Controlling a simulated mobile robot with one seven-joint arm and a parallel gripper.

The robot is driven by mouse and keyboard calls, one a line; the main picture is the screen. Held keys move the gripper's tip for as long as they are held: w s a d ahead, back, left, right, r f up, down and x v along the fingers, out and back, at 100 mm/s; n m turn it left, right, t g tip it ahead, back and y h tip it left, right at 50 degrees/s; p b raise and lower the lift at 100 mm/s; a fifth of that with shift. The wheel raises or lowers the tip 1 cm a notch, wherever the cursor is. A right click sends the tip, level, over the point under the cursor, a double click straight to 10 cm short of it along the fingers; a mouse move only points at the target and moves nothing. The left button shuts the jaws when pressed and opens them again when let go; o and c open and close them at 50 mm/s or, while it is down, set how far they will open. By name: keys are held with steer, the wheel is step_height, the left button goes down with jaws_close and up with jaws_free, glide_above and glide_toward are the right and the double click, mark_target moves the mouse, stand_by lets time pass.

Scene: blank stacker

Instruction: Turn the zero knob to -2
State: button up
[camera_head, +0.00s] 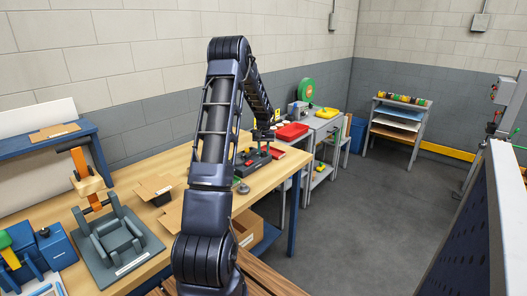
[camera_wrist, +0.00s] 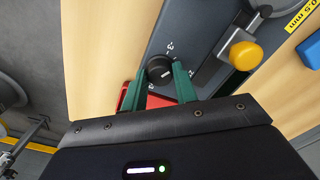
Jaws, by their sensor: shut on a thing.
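The zero knob (camera_wrist: 160,68) is a round black dial with a pale pointer mark, on a grey device (camera_wrist: 203,25) in the wrist view. White scale digits are printed around it; a 3 shows above it, and others are partly covered or too small to read. I cannot tell which mark the pointer meets. My gripper (camera_wrist: 160,75) has its green fingers on either side of the knob, shut on it. In the head view my gripper (camera_head: 263,137) is over the dark device (camera_head: 254,165) on the wooden bench, and the knob is too small to make out.
A blue part (camera_wrist: 311,48) is farther right. A red object (camera_wrist: 152,102) shows behind the fingers.

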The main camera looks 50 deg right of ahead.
mark_target(263, 152)
steer(key=shift+w+d, duration=0.1)
stand_by(0.4)
steer(key=o, duration=1)
step_height(263, 152, up, 11)
steer(key=shift+f, duration=0.1)
stand_by(0.3)
